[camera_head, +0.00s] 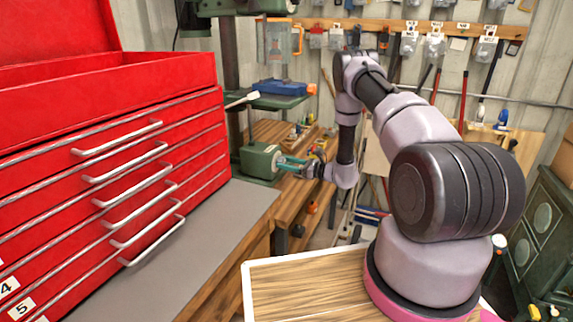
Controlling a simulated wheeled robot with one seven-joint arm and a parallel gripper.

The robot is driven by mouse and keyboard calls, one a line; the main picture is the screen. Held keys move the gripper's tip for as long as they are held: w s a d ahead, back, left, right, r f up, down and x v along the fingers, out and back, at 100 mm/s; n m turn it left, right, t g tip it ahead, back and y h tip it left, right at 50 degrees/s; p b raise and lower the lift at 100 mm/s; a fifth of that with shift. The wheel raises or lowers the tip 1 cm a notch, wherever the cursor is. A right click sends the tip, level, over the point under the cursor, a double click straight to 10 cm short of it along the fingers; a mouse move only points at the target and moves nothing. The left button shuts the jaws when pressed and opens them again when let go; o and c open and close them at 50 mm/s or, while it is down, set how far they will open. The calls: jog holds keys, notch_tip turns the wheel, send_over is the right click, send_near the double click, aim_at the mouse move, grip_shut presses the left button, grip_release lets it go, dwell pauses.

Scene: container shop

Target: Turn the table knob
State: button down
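A green drill press stands at the back, with a flat green table (278,102) on its column. Below the table is a green block (257,161) with a round face turned toward my arm. Teal bars stick out from that face toward my gripper (292,164). I cannot tell whether they are parts of the knob or my fingers. My arm reaches down from above right, and my gripper is at the right side of the block, close to it. The fingertips are too small to show whether they touch or grip anything.
A red tool chest (110,150) with several drawers fills the left, on a grey-topped bench (190,255). A blue vise (284,88) is on the press table. A wooden workbench (285,205) with small tools runs behind. Tools hang on the back wall.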

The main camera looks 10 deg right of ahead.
jog(key=shift+m, duration=0.4)
jog(key=m, duration=0.4)
jog(key=shift+w+d+m, duration=0.1)
jog(key=shift+m, duration=0.2)
jog(key=m, duration=1.8)
jog(key=shift+f, duration=0.25)
jog(key=shift+m, duration=0.3)
jog(key=shift+c, duration=1.2)
grip_release()
